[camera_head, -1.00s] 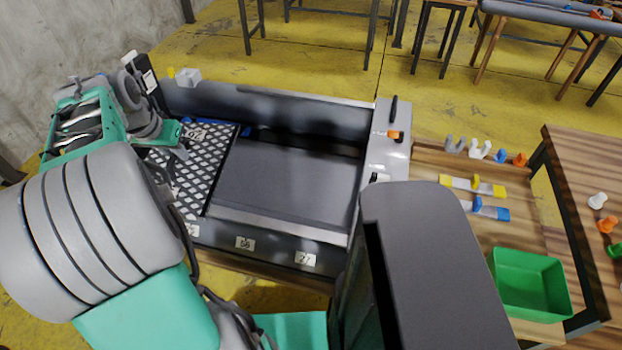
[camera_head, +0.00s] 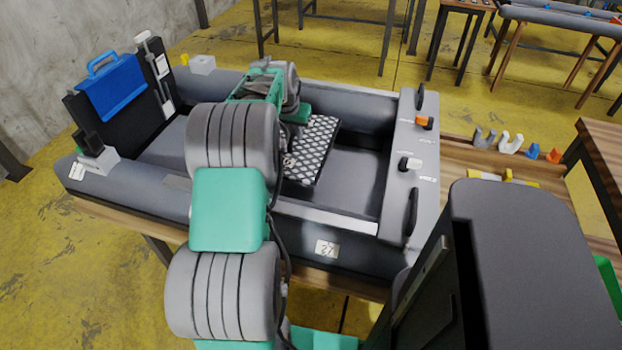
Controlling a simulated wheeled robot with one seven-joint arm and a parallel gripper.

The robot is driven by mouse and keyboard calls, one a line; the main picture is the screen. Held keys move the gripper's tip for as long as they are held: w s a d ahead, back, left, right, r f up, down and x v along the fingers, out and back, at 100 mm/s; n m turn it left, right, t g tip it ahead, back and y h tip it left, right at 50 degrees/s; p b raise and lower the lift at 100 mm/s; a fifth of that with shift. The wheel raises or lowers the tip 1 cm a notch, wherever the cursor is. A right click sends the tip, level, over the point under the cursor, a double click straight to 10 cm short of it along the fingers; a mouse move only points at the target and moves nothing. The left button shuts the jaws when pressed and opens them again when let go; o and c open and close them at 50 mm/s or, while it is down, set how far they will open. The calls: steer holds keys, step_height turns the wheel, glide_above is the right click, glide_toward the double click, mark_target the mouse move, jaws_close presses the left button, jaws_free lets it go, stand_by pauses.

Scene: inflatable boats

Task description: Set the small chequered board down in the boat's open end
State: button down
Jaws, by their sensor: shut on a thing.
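The small chequered board (camera_head: 322,135), black and white, is inside the grey boat (camera_head: 340,226), a little right of its middle. My gripper (camera_head: 300,116) is at the board's left edge and shut on it; my arm hides the fingertips and part of the board. The board looks roughly level. I cannot tell whether it touches the boat's floor. Bare dark floor (camera_head: 352,178) shows to the right of the board, up to the grey end panel. Another stretch of floor lies open left of my arm.
A black upright panel with a blue case (camera_head: 112,85) stands at the boat's left end. The right end panel (camera_head: 408,150) carries an orange knob (camera_head: 424,122), a white knob and black handles. A wooden table (camera_head: 470,165) with small coloured fittings lies to the right.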

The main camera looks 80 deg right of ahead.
mark_target(291, 139)
steer(key=f, duration=0.9)
steer(key=shift+d+f+b, duration=0.2)
steer(key=shift+f+b, duration=0.15)
steer(key=shift+b, duration=0.05)
steer(key=c, duration=1.4)
jaws_free()
steer(key=shift+a+f, duration=0.1)
steer(key=shift+a, duration=0.05)
steer(key=p+v, duration=0.1)
steer(key=v, duration=1.1)
